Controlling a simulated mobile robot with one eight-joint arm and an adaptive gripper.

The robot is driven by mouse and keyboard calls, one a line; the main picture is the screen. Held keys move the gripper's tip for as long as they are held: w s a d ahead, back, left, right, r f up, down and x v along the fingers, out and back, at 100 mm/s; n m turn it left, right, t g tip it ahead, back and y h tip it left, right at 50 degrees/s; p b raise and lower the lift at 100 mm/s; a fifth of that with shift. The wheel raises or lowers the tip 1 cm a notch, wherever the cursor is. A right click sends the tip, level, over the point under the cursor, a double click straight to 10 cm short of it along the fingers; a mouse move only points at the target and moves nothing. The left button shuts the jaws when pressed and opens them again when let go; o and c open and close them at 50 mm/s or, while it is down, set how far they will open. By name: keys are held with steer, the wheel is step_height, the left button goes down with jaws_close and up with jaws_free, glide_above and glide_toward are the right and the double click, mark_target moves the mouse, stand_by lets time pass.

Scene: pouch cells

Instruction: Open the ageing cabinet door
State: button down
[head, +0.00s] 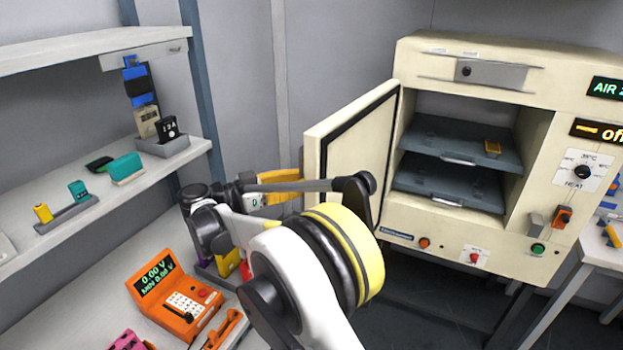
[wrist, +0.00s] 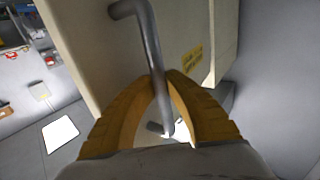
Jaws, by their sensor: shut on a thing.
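The ageing cabinet (head: 480,90) is a cream box at the right of the head view. Its door (head: 345,150) stands wide open, swung out to the left, and shows its inner face with a dark seal. In the wrist view, the yellow fingers of my gripper (wrist: 163,84) are closed around the grey bar handle (wrist: 152,45) on the door's outer face. In the head view, my arm and the door hide most of the handle.
A wall shelf (head: 90,200) at the left holds several small coloured items. An orange meter (head: 174,297) stands on the bench below. Another table (head: 570,290) stands right of the cabinet. Dark floor (head: 420,310) lies open below the cabinet.

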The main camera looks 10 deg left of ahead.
steer(key=shift+a+f, duration=0.1)
steer(key=shift+a, duration=0.25)
steer(key=c, duration=1.4)
jaws_free()
steer(key=shift+c, duration=0.2)
steer(key=shift+o, duration=0.2)
steer(key=shift+s+a, duration=0.15)
steer(key=shift+a, duration=0.05)
steer(key=shift+d, duration=0.2)
steer(key=v, duration=1.2)
